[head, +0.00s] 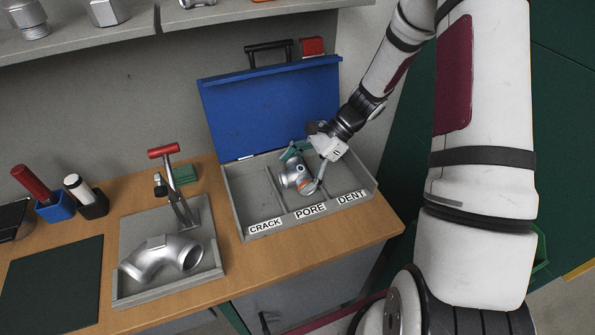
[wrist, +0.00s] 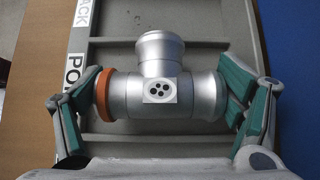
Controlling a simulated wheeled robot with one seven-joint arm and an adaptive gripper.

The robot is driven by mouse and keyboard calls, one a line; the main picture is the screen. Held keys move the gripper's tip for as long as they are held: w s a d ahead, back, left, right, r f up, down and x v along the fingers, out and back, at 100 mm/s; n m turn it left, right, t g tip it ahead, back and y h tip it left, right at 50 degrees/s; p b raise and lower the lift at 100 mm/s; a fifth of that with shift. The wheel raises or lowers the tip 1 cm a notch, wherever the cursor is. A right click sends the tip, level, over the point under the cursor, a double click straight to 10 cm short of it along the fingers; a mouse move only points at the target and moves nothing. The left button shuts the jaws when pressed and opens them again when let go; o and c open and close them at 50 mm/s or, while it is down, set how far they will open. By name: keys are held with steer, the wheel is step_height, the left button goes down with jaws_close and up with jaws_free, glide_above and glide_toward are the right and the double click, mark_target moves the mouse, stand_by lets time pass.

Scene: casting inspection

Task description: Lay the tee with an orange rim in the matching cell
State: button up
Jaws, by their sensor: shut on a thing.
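The silver tee (head: 291,175) has an orange rim (wrist: 103,95) on one end of its run. A small plate on its body (wrist: 160,90) bears several dark dots. My gripper (head: 305,170) is shut on the tee end to end, with one teal pad at the orange rim and the other at the plain end. The tee is at the middle cell of the grey case (head: 233,205), behind the PORE label (head: 310,211); its orange end faces the label side. Whether it touches the cell floor I cannot tell. The CRACK (head: 265,227) and DENT (head: 351,197) cells look empty.
The case's blue lid (head: 270,105) stands open behind the cells. To the left, a grey tray (head: 135,298) holds a pipe elbow (head: 160,257) beside a red-handled clamp (head: 175,185). A blue holder (head: 55,210) and a dark mat (head: 50,285) lie farther left.

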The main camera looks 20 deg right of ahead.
steer(key=shift+f, duration=0.5)
steer(key=o, duration=1.6)
steer(key=shift+o, duration=0.2)
steer(key=v, duration=1.2)
steer(key=s+a+r+n+t+h+p, duration=0.1)
steer(key=s+a+r+n+h, duration=0.3)
steer(key=s+r+n, duration=0.5)
steer(key=s+a+r+n+t+h+p, duration=0.2)
steer(key=s+a+r+n+t+h, duration=0.1)
steer(key=s+r+n, duration=0.6)
steer(key=s+a+r+h, duration=0.1)
steer(key=s+r+h, duration=0.1)
steer(key=s+r, duration=0.2)
steer(key=shift+s+a, duration=0.4)
steer(key=shift+s, duration=1.2)
